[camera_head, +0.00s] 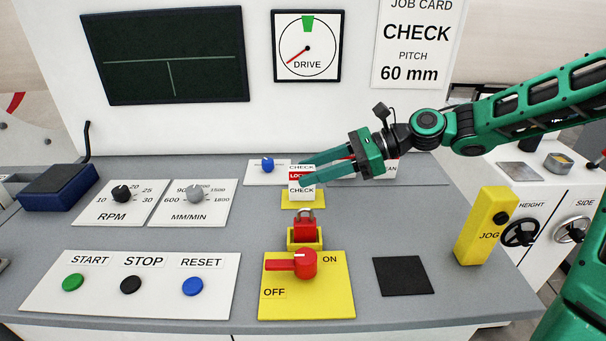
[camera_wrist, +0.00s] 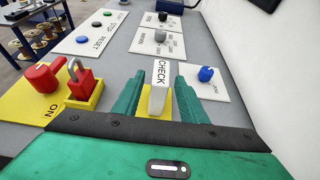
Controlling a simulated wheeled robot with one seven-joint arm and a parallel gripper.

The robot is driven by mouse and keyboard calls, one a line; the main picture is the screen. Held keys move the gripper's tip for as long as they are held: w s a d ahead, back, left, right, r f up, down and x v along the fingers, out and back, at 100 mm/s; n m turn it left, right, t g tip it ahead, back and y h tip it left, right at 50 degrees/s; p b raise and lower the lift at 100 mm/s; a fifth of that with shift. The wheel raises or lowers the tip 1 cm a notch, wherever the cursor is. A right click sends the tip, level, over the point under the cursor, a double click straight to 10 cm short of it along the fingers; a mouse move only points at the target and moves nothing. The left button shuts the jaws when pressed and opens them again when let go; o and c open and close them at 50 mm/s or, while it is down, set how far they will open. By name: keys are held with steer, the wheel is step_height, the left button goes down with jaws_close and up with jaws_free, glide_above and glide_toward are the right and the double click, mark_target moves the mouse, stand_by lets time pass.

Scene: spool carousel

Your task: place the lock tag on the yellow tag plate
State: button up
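The lock tag (camera_head: 301,190) is a white block lettered CHECK, with a red LOCK band. It stands upright on or just over the yellow tag plate (camera_head: 290,203), behind the red padlock; exact contact is hidden. In the wrist view the tag (camera_wrist: 159,88) stands between my two fingers, with narrow gaps on both sides, and yellow of the plate (camera_wrist: 171,104) shows by its base. My gripper (camera_head: 304,170) reaches in from the right, its fingers open around the tag. It also shows in the wrist view (camera_wrist: 160,82).
A red padlock (camera_head: 305,229) sits in a yellow holder in front of the tag. Closer is a red switch (camera_head: 305,263) on a yellow ON/OFF panel. A blue knob (camera_head: 267,165) stands left of the tag. A yellow JOG box (camera_head: 483,227) stands right.

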steer(key=v, duration=0.9)
steer(key=shift+d, duration=0.25)
steer(key=shift+a, duration=0.1)
steer(key=x, duration=1.1)
steer(key=shift+s+a, duration=0.1)
steer(key=shift+a, duration=0.4)
steer(key=shift+r, duration=0.8)
steer(key=shift+f, duration=0.1)
